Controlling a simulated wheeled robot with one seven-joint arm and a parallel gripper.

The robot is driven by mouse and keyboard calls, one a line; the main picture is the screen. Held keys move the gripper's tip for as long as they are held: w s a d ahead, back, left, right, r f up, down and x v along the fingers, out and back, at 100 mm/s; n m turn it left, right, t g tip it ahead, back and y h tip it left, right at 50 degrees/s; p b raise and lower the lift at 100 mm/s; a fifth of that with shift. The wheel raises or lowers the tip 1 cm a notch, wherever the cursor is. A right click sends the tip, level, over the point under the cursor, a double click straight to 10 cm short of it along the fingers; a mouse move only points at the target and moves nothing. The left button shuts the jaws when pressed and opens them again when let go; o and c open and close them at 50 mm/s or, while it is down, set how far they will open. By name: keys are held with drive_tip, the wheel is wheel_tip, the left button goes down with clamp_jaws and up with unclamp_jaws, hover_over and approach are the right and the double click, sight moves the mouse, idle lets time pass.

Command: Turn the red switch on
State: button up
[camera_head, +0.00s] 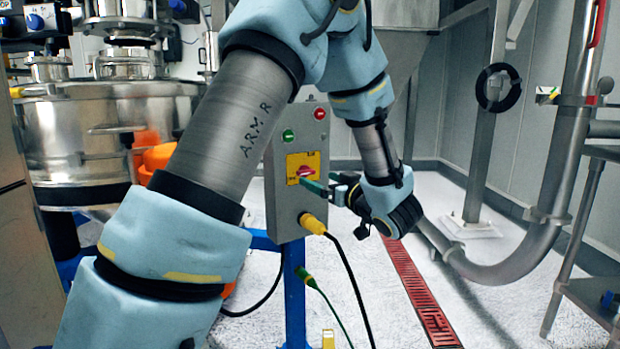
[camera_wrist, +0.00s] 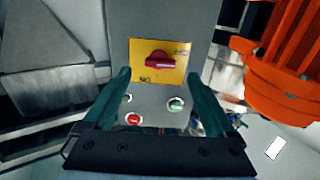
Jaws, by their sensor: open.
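The red switch (camera_head: 305,171) is a rotary knob on a yellow plate (camera_head: 293,163), on the front of a grey control box (camera_head: 287,208). In the wrist view the red switch (camera_wrist: 160,60) lies across the yellow plate (camera_wrist: 137,47), with lettering at two of the plate's corners. My gripper (camera_head: 318,188) is at the box front, to the right of and slightly below the knob. In the wrist view my gripper (camera_wrist: 160,78) has its two green fingers apart. The knob shows between and just beyond the fingertips, and I cannot tell whether they touch it.
A green button (camera_head: 288,135) and a red button (camera_head: 319,113) sit above the plate. A yellow plug (camera_head: 312,223) with a black cable sticks out below. A blue post (camera_head: 294,290) carries the box. A steel sifter (camera_head: 110,130) stands left; a bent pipe (camera_head: 500,268) runs right.

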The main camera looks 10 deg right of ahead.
sight(308, 174)
drive_tip(key=shift+x, duration=2.75)
drive_tip(key=shift+c, duration=0.4)
drive_tip(key=c, duration=1.3)
